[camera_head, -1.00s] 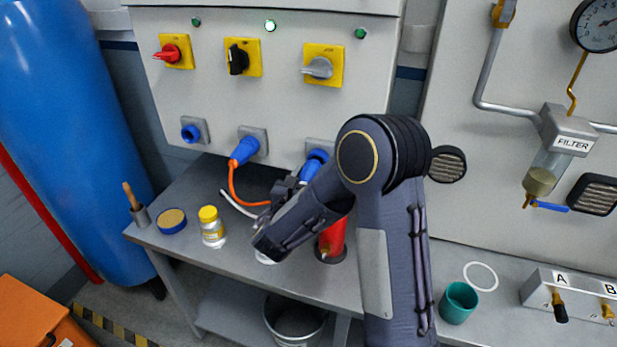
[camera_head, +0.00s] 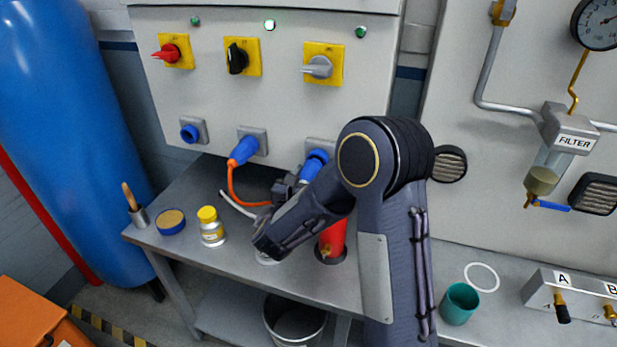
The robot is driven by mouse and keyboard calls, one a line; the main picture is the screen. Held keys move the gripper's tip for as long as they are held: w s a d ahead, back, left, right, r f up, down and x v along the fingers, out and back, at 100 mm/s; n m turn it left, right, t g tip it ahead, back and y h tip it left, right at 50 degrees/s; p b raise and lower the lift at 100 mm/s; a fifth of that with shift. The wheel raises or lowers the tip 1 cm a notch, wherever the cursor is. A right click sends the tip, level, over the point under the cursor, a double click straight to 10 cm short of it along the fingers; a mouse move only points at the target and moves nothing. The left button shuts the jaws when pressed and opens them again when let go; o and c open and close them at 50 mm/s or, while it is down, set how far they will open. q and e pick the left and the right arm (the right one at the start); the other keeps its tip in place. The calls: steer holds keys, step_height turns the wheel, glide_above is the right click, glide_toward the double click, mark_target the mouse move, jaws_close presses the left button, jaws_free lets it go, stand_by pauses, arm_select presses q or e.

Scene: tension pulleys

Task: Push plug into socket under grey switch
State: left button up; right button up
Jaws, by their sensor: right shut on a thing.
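The grey switch (camera_head: 318,67) sits on a yellow plate at the right of the panel. Below it is a socket (camera_head: 322,147), partly hidden by a blue plug (camera_head: 316,163) and my right arm. The plug is at the socket's mouth; how deep it sits I cannot tell. My right gripper (camera_head: 293,181) is shut on the plug, its fingers mostly hidden behind my forearm. My left gripper is out of view.
A second blue plug (camera_head: 243,151) with an orange cable sits in the middle socket. The left socket (camera_head: 190,132) has no cable. A yellow-capped bottle (camera_head: 211,227), a round tin (camera_head: 171,221) and a red cylinder (camera_head: 333,238) stand on the bench (camera_head: 190,257).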

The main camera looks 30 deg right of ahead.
steer(key=shift+w+d, duration=0.2)
steer(key=shift+w, duration=0.05)
stand_by(0.4)
steer(key=shift+w+d+b, duration=0.3)
steer(key=shift+w+d, duration=0.15)
steer(key=shift+d, duration=0.15)
stand_by(0.4)
steer(key=o, duration=1.4)
steer(key=shift+c, duration=0.2)
steer(key=shift+a, duration=0.1)
steer(key=b+v, duration=0.1)
steer(key=v, duration=0.5)
steer(key=shift+s+a+b, duration=0.1)
steer(key=shift+b, duration=0.3)
steer(key=shift+s+a, duration=0.5)
